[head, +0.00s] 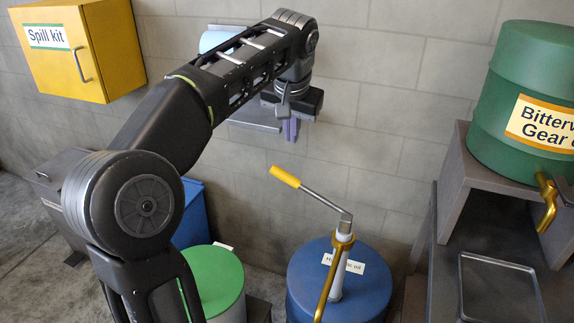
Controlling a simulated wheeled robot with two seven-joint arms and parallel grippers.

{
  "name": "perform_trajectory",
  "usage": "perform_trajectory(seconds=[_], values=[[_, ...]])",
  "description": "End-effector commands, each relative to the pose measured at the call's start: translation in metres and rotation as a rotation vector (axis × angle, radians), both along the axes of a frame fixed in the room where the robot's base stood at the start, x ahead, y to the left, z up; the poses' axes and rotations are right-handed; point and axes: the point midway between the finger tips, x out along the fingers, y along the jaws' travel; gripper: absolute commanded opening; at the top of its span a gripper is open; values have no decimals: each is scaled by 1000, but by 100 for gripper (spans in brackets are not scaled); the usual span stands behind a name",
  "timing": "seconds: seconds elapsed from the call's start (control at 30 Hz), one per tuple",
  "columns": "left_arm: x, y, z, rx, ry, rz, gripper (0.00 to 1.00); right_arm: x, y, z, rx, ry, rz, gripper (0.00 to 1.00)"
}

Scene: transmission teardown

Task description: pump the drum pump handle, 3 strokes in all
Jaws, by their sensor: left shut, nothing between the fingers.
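The drum pump stands on a blue drum (300,280) at lower middle. Its pump handle (310,192) is a grey crank bar that rises up and left to a yellow grip (285,176). A brass spout (331,275) hangs from the pump body. My left gripper (291,130) points down above the yellow grip, apart from it, with its fingers together and empty. The arm comes in from the left and arches over. My right gripper is not in view.
A green drum (530,95) with a brass tap sits on a grey stand at the right, above a tray (500,262). A yellow spill kit box (75,50) hangs at upper left. A green-lidded drum (213,280) stands left of the blue drum. A block wall is behind.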

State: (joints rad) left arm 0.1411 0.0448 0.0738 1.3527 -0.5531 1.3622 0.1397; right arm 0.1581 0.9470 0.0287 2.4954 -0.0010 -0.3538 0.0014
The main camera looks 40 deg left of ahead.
Motion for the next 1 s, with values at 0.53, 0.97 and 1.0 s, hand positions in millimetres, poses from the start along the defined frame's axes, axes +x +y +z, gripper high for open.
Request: perform_trajectory(seconds=[0.53,0.97,1.0], values=[[26,21,-80,0,5,1,0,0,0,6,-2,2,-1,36],[33,40,-125,0,1,0,0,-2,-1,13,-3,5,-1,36],[33,40,-125,0,1,0,0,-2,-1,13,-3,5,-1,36]])
